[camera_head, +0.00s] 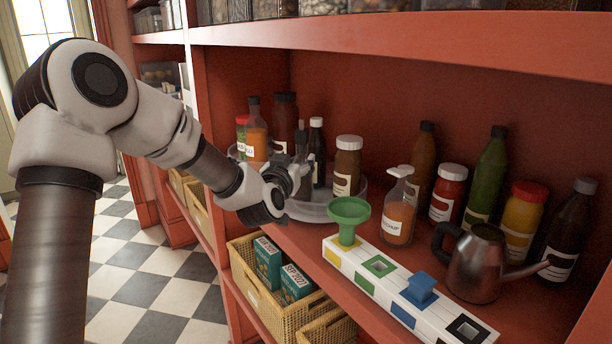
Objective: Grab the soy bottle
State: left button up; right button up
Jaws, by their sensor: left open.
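My left gripper (297,172) reaches in from the left to the front edge of a clear round tray (311,212). It is open, its fingers close to the dark bottles there. A slim dark bottle with a white cap (318,150) stands on the tray just behind the fingers, its lower part partly hidden. Another dark shape, like a bottle neck (301,140), shows right at the fingers. A dark bottle with a grey cap and white label (568,232) stands at the far right of the shelf. The labels are too small to tell which is soy. My right gripper is out of view.
A brown jar with a white cap (347,166) stands right of the gripper. A ketchup dispenser (398,212), a metal watering can (477,264) and a white block with coloured shapes (376,290) and a green funnel (348,212) fill the right front. Baskets (262,293) sit below.

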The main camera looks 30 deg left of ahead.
aim_at(301, 154)
pick_arm(q)
jog(key=shift+w+a+r+p, duration=0.1)
jog(key=shift+w+r+p, duration=0.2)
jog(key=shift+w, duration=0.1)
jog(key=shift+p+x, duration=1.05)
jog(key=shift+p, duration=0.05)
jog(key=x, duration=0.2)
jog(key=p+x, duration=0.1)
jog(key=shift+w+f, duration=0.15)
jog(key=shift+f, duration=0.1)
jog(key=shift+w+a+f, duration=0.1)
jog(key=shift+f, duration=0.05)
jog(key=shift+s, duration=0.2)
jog(key=shift+c, duration=0.6)
jog(key=shift+w, duration=0.1)
grip_shut()
